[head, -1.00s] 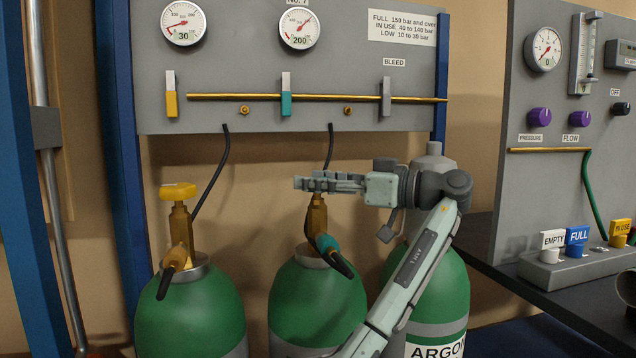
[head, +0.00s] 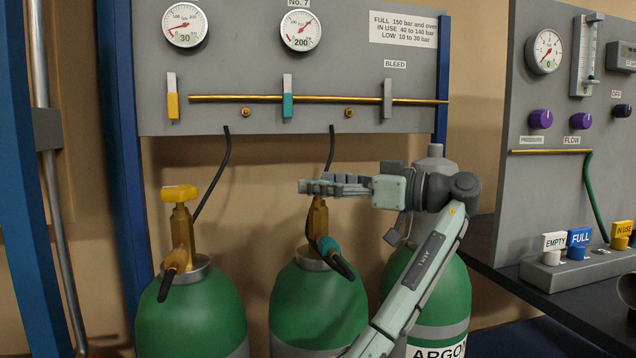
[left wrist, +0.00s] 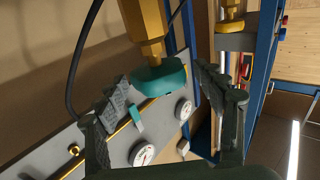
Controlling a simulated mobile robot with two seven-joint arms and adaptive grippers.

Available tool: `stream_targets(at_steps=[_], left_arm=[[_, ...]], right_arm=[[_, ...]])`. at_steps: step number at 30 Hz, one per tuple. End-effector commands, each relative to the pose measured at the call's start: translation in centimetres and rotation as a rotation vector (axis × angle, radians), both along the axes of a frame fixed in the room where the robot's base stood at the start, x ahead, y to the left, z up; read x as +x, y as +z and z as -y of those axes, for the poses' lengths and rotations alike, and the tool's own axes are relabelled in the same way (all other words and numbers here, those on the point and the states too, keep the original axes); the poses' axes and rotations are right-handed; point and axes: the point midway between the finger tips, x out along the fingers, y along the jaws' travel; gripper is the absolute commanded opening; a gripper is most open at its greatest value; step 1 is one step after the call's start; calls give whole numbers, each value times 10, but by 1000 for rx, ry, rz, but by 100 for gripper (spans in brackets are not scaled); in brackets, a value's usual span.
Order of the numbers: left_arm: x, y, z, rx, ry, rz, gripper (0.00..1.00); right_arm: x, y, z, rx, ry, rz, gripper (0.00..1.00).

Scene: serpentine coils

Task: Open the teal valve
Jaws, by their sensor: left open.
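The teal valve handwheel (left wrist: 160,80) sits on a brass valve body (left wrist: 145,25) in the left wrist view. In the head view, the same brass body (head: 318,215) rises from the middle green cylinder (head: 318,305), and its wheel is hidden behind my left gripper (head: 318,187). My left gripper is open, with its fingers (left wrist: 168,95) on either side of the teal wheel in the left wrist view. I cannot tell whether either finger touches it. A teal lever (head: 287,106) is on the panel above. My right gripper is not in view.
A yellow handwheel (head: 178,193) tops the left cylinder (head: 190,310). A third cylinder (head: 450,285) stands behind my left arm. Black hoses (head: 215,175) hang from the grey panel (head: 225,65). A dark bench (head: 560,300) with a control board is at right.

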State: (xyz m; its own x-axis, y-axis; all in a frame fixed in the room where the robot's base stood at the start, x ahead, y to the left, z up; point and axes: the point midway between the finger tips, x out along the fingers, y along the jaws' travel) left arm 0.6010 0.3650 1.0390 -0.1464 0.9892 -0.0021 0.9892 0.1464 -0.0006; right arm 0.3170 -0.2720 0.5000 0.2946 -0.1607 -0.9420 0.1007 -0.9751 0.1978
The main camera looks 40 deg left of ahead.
Motion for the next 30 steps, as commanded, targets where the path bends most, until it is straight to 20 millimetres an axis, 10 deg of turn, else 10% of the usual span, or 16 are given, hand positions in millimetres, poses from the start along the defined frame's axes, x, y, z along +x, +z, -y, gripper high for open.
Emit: stream_targets(at_steps=[15,30], left_arm=[[14,1,98,-1,-1,0,70],[16,1,108,2,1,1,70]], right_arm=[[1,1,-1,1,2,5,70],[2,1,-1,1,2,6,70]])
